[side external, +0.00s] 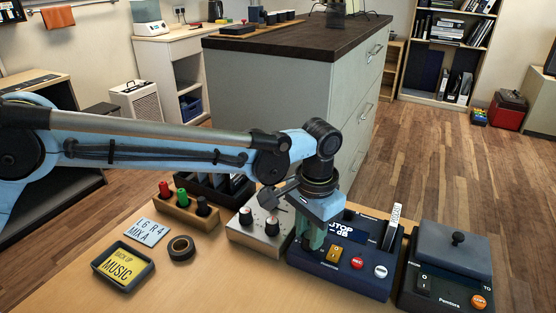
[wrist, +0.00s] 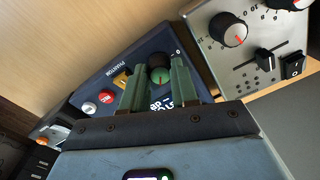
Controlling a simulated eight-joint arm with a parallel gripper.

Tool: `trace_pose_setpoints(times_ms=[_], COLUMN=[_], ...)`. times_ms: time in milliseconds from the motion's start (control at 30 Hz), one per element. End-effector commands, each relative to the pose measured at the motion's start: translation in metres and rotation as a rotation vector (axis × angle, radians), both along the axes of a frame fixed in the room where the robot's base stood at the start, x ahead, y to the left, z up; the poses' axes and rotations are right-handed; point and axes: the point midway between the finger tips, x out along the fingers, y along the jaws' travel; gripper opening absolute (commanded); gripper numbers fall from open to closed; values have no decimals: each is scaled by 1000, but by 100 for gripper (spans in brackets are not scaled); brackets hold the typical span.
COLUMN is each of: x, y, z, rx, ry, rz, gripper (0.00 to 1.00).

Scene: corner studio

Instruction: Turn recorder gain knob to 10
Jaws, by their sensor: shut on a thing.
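The recorder (side external: 340,279) is a dark blue box with a lit display, a yellow switch, a red REC button and a white button. It also shows in the wrist view (wrist: 122,66). My gripper (wrist: 157,66) is shut on this knob from both sides. In the side view my gripper (side external: 312,244) points down onto the recorder's left part and hides the knob. The knob's pointer and most scale marks are hidden or too small to read.
A grey mixer box (side external: 262,228) with red-marked knobs stands close left of the recorder. A wooden block with coloured plugs (side external: 186,208), a tape roll (side external: 181,248) and a MUSIC label tray (side external: 123,267) lie further left.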

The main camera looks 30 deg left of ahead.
Motion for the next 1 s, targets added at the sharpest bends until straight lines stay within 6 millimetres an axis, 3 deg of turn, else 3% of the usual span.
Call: trace_pose_setpoints(times_ms=[600,1000], x=[0,0], y=[1,1], z=[1,1], rx=[0,0], ry=[1,1], rz=[-576,-827], gripper=[0,0])
